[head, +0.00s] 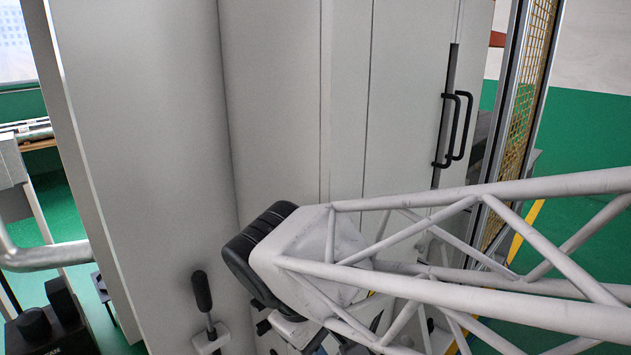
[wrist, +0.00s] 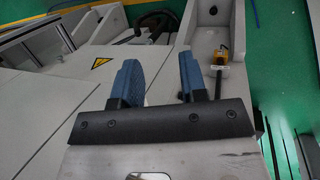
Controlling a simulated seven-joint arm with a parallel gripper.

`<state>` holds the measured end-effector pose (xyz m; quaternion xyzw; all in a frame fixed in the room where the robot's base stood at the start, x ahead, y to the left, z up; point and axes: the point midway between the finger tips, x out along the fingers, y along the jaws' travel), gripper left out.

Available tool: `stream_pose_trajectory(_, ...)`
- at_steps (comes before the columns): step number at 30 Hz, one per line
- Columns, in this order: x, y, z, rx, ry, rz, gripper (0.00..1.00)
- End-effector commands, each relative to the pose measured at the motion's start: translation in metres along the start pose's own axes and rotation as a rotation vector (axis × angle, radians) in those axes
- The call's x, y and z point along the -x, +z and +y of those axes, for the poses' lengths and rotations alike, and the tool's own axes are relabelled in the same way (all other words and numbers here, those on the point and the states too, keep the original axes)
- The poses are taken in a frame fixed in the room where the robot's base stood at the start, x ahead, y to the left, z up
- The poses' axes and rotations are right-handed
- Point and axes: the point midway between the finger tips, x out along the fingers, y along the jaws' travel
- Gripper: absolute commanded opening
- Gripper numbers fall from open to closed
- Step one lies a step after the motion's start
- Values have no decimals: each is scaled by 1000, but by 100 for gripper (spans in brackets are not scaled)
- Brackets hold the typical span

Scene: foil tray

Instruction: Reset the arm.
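In the wrist view my gripper (wrist: 158,75) shows two blue fingers on a dark bar, with a clear gap between them and nothing held. It is open, above a grey machine surface. In the head view a pale tubular truss (head: 450,245) with a black-capped end crosses the lower right and hides most of what is below it. A small dark and blue part shows under that end, too covered to tell whether it is my gripper. No foil tray can be made out.
A tall grey cabinet (head: 280,110) fills the head view's middle, with black handles (head: 452,130). A black lever (head: 203,295) stands at lower left. The wrist view shows a black handwheel (wrist: 155,22), a yellow-black part (wrist: 221,55) and a warning triangle (wrist: 101,62). Green floor lies at right.

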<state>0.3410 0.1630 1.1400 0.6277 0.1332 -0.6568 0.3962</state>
Motion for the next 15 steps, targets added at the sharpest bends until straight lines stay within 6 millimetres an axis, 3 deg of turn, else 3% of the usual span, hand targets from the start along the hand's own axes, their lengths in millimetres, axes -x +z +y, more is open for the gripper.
stream_pose_trajectory(15,-23,45,42,-273,-135,71,39)
